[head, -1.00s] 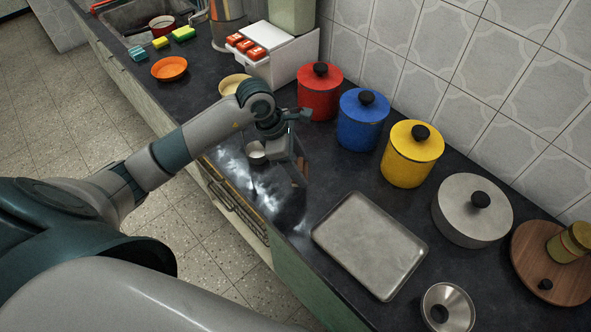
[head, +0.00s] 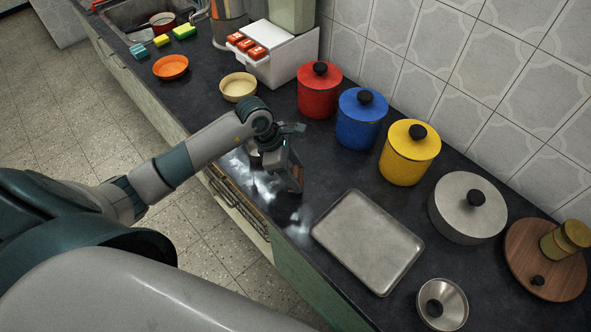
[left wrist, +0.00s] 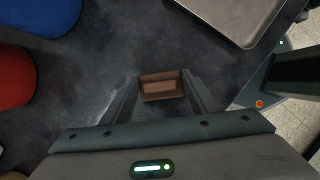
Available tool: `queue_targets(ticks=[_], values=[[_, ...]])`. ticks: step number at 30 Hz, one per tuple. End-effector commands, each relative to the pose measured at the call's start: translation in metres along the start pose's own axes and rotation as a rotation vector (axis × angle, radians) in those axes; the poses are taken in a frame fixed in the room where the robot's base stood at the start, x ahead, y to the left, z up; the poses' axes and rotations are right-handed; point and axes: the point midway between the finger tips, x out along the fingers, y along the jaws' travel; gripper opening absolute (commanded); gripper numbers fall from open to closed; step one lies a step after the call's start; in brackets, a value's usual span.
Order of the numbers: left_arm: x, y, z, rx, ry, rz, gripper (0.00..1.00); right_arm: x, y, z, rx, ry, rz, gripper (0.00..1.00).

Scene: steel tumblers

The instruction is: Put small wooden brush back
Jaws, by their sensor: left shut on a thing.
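My left gripper (head: 291,182) is above the dark counter, left of the metal tray, and it is shut on the small wooden brush. In the left wrist view, the brush (left wrist: 162,87) shows as a brown wooden block between the two fingers. In the head view, only a bit of brown shows at the fingertips. The brush's underside is hidden, and I cannot tell if it touches the counter. My right gripper is not in view.
Pale patches (head: 301,224) mark the counter near the gripper. A grey tray (head: 368,243) lies to the right. Red (head: 319,92), blue (head: 361,121) and yellow (head: 408,154) canisters stand behind. A small cup is mostly hidden by my arm. A cream bowl (head: 238,87) stands beyond my arm.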

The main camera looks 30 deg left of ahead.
Motion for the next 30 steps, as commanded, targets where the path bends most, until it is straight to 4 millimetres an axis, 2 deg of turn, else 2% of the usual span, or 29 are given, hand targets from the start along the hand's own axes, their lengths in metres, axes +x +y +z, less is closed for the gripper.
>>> queue_targets(ticks=[10,11,12,13,24,30], values=[[0.004,0.000,-0.002,0.001,0.000,0.001,0.33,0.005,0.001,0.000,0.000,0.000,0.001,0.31],[0.003,0.000,-0.001,0.000,0.000,0.001,0.59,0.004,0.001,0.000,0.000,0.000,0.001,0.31],[0.002,0.000,-0.001,0.000,0.000,0.001,0.68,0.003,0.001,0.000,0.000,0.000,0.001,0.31],[0.002,0.000,-0.001,0.000,0.000,0.000,0.73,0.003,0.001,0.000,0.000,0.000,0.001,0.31],[0.001,0.000,0.000,0.000,0.000,0.000,0.73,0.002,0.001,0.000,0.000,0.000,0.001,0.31],[-0.010,0.002,-0.001,0.002,0.001,0.004,0.73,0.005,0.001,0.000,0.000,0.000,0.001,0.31]])
